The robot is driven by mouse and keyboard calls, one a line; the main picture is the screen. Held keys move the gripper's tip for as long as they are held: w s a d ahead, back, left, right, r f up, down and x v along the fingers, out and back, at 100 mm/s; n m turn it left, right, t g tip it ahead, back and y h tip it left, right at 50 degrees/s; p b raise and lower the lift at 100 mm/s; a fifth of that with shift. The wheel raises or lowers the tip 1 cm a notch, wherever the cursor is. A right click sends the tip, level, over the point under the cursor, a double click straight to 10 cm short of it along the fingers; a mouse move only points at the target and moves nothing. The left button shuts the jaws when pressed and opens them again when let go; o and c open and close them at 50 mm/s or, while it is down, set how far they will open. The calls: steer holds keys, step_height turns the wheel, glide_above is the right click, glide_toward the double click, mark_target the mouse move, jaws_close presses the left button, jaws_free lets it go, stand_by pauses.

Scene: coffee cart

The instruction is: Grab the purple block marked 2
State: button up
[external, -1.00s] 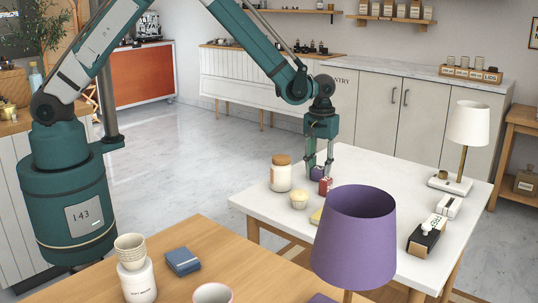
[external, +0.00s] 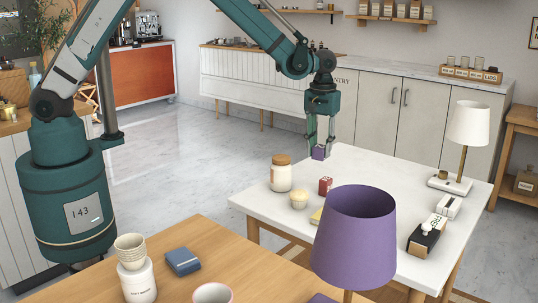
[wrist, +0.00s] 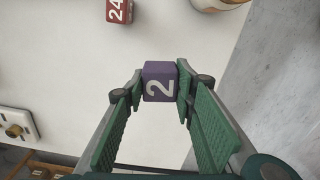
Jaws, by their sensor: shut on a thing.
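The purple block marked 2 (wrist: 158,82) is held between the fingertips of my gripper (wrist: 158,90) in the wrist view. Its white "2" faces the camera. In the external view the purple block (external: 319,152) hangs at the fingertips of my gripper (external: 320,146), raised above the white table (external: 372,182) near its far edge. My gripper is shut on the block.
A red block marked 24 (wrist: 117,10) also shows in the external view (external: 325,186) on the white table. A lidded jar (external: 281,176), a cupcake (external: 299,199) and a purple lamp (external: 355,240) stand nearby. A white lamp (external: 468,125) stands at the right.

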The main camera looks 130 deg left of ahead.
steer(key=shift+r, duration=0.95)
